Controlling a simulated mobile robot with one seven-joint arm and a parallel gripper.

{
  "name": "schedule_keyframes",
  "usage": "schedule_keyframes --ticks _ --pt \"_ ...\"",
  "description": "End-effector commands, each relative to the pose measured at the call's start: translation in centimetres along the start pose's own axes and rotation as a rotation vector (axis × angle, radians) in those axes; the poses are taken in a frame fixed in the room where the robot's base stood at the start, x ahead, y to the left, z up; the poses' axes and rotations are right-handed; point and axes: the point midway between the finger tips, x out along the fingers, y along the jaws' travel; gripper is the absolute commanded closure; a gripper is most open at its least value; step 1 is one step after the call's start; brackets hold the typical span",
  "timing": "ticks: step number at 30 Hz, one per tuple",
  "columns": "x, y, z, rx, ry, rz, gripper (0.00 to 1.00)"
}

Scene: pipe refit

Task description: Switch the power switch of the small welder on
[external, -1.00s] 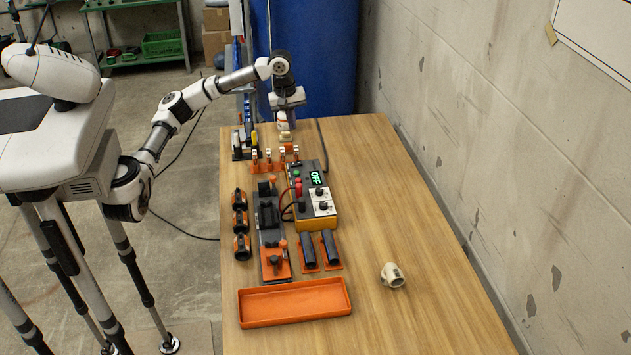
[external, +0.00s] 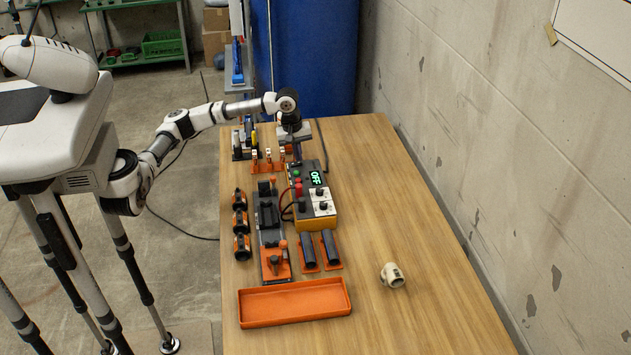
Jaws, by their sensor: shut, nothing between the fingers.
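The small welder is a dark control box with an orange-yellow lower edge (external: 318,224) in the middle of the table. Its display (external: 317,179) reads OFF. Green and red buttons and dark knobs (external: 322,206) sit on its top face. I cannot make out which small part is the power switch. My gripper (external: 297,158) points down above the far end of the welder, close to it. It is shut with nothing in it. Whether the fingertips touch the box is too small to tell.
A clamp fixture (external: 268,218) stands left of the welder, with several black fittings (external: 240,222) further left. Orange holders (external: 267,161) stand behind. An orange tray (external: 294,319) and a beige fitting (external: 392,275) lie in front.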

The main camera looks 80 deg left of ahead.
Motion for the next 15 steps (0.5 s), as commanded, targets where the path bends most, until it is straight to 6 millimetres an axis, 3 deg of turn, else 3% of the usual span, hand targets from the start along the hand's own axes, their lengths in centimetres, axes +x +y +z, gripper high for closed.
schedule_keyframes --ticks 15 --pt "0.97 0.01 0.01 0.001 0.001 0.000 1.00"
